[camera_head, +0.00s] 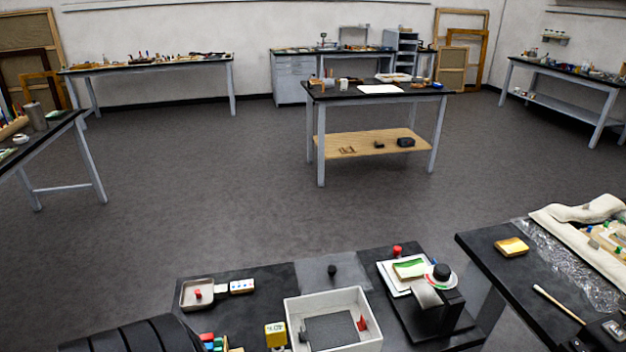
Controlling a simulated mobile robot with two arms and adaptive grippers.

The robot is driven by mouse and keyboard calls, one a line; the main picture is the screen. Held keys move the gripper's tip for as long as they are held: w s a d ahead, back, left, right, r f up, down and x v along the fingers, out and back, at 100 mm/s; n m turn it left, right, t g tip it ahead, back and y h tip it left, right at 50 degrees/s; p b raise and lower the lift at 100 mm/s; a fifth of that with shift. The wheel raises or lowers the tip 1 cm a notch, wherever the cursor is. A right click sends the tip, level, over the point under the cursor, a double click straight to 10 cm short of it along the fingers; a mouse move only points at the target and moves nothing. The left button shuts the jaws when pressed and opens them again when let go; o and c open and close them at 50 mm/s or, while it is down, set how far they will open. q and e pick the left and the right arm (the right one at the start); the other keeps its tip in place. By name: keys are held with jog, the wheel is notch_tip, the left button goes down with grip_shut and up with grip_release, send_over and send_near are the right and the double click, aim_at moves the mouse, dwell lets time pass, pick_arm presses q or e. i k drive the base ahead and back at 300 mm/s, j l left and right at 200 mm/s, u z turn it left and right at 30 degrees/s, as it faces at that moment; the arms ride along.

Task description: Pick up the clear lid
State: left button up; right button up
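A flat see-through panel with a small black knob, which looks like the clear lid (313,273), lies on the dark near table (250,274). It is just behind a white open box (368,300). The box has a grey floor and a small red piece at its right inside wall. Neither of my grippers can be made out in the head view, and nothing is seen touching the lid.
A yellow block (275,331) stands left of the box. A black device (436,318) stands to the right. Another dark table (488,243) is at far right.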

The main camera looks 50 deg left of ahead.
aim_at(320, 275)
jog(key=u, duration=1.45)
